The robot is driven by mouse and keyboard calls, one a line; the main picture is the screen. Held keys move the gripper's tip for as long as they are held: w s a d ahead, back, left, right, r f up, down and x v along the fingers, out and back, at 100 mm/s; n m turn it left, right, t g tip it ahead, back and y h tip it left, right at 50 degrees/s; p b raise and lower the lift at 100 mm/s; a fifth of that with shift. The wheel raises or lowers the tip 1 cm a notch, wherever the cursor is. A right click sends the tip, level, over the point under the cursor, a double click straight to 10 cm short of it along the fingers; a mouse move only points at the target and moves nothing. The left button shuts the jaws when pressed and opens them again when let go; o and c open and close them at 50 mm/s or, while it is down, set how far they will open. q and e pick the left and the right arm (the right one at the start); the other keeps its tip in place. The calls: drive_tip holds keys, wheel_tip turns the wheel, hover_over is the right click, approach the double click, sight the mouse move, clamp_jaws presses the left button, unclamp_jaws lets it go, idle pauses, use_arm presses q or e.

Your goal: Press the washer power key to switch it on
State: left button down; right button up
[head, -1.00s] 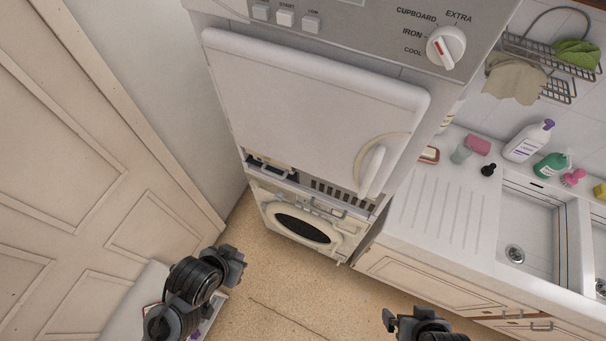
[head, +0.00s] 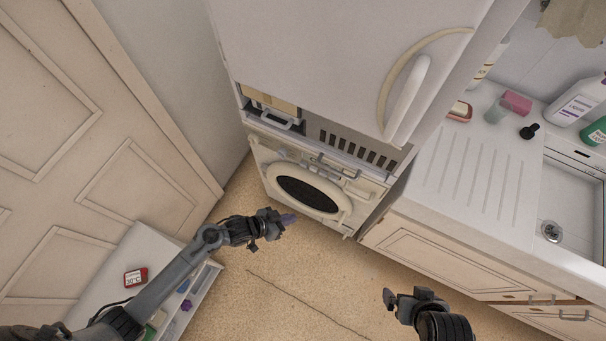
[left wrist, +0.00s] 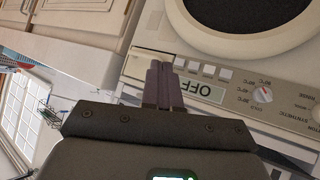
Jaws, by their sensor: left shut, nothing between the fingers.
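The white washer (head: 352,189) with its round dark door stands low under the dryer in the head view. In the left wrist view, turned about, its control panel (left wrist: 228,113) shows a display (left wrist: 204,91) reading OFF and a row of small pale keys (left wrist: 209,69). I cannot tell which key is power. My left gripper (head: 289,218) is shut and empty in front of the washer. In the left wrist view its fingertips (left wrist: 161,66) lie beside the end of the key row; contact cannot be told. My right gripper (head: 405,297) is low at the right, away from the washer.
The dryer (head: 330,50) with its curved handle is above the washer. A counter with a sink (head: 570,205) and cabinets (head: 440,250) is at right. A panelled door (head: 60,150) and a white shelf unit (head: 150,250) are at left. The floor between is clear.

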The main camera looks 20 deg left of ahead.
sight(304, 164)
use_arm(q)
drive_tip(key=w+a+f+m+b, duration=0.1)
drive_tip(key=w+a+f+b, duration=0.4)
drive_tip(key=w+f+b, duration=0.2)
drive_tip(key=shift+w+a+f+t+y+b, duration=0.35)
drive_tip(key=shift+w+b, duration=1)
drive_tip(key=shift+w, duration=0.55)
use_arm(e)
wheel_tip(304, 164, down, 12)
drive_tip(key=shift+a+r, duration=0.15)
use_arm(q)
drive_tip(key=w+b, duration=0.2)
drive_tip(key=w, duration=0.1)
drive_tip(key=w+d+b, duration=0.1)
drive_tip(key=w+b, duration=0.3)
drive_tip(key=w, duration=0.1)
drive_tip(key=shift+w+d, duration=0.25)
drive_tip(key=shift+w, duration=0.05)
use_arm(e)
wheel_tip(304, 164, down, 6)
